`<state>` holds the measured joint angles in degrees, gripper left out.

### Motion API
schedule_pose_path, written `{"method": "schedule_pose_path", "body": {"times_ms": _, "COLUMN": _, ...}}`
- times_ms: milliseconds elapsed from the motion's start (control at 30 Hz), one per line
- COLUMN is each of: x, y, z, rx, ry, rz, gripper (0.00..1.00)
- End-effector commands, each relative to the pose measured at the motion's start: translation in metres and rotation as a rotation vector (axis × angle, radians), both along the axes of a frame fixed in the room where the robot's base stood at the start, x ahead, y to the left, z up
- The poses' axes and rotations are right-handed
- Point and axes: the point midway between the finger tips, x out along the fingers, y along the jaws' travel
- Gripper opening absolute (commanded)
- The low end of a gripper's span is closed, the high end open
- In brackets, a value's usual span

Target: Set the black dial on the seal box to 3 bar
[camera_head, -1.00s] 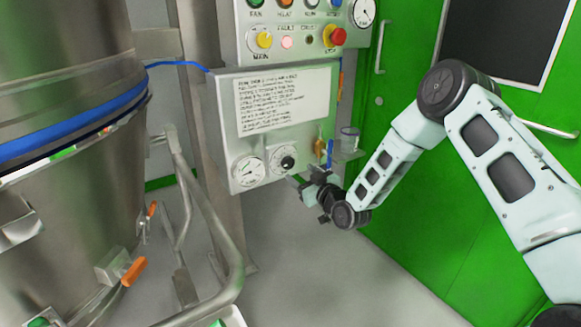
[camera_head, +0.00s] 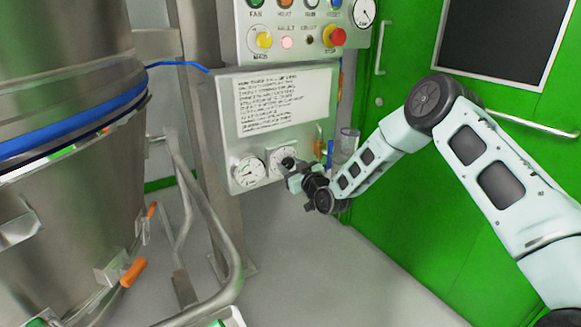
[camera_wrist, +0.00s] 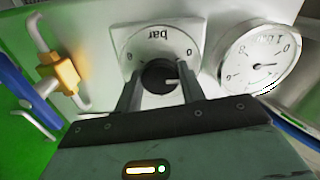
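The seal box (camera_head: 222,135) is a pale metal box with a printed notice on its front. Its black dial (camera_head: 288,162) sits low on the front, right of a round gauge (camera_head: 250,172). In the wrist view the black dial (camera_wrist: 159,77) lies in a square scale plate (camera_wrist: 155,42) marked "bar", seen upside down, with a white mark pointing right. My gripper (camera_wrist: 158,92) has its two fingers apart, one on each side of the dial. I cannot tell whether they touch it. The gripper (camera_head: 296,172) hides part of the dial in the head view.
The gauge (camera_wrist: 260,60) is close beside the dial. A yellow fitting with a blue handle (camera_wrist: 60,75) is on the other side. A control panel with a red button (camera_head: 335,37) is above. A large steel vessel (camera_head: 60,200) stands at left, green doors (camera_head: 420,200) at right.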

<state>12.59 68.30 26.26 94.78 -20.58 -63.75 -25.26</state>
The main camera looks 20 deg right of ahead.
Motion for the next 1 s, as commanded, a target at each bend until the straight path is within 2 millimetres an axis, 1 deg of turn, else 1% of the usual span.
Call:
{"method": "schedule_pose_path", "body": {"times_ms": 267, "x": -0.0003, "y": 0.0002, "z": -0.0002, "rx": 0.020, "ry": 0.007, "rz": 0.001, "gripper": 0.17}}
{"method": "schedule_pose_path", "body": {"times_ms": 467, "x": -0.0001, "y": 0.0001, "z": -0.0007, "rx": 0.101, "ry": 0.032, "rz": 0.000, "gripper": 0.17}}
{"method": "schedule_pose_path", "body": {"times_ms": 667, "x": -0.0001, "y": 0.0003, "z": -0.0011, "rx": 0.249, "ry": 0.079, "rz": 0.000, "gripper": 0.17}}
{"method": "schedule_pose_path", "body": {"times_ms": 1000, "x": -0.0004, "y": 0.0001, "z": -0.0011, "rx": 0.556, "ry": 0.179, "rz": -0.001, "gripper": 0.17}}
